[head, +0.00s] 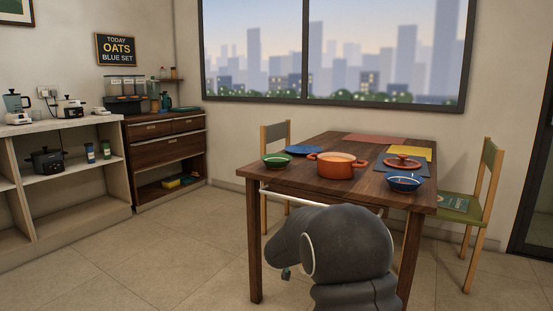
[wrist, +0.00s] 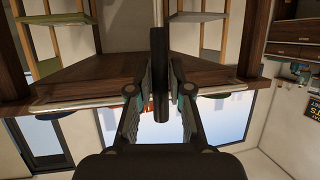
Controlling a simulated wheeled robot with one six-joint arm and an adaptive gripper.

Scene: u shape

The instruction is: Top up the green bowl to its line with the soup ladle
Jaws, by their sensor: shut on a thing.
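In the wrist view my gripper (wrist: 161,89) is shut on the dark handle of a long tool with a thin metal shaft (wrist: 158,12), which looks like the soup ladle. Its bowl end is out of the picture, so I cannot tell what it holds.
The wooden table (head: 310,184) stands ahead, a pale rail along its near side. A blue bowl (head: 404,183) and an orange lid (head: 402,162) are at the right. Chairs stand left (head: 275,138) and right (head: 480,200). Floor at left is clear.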

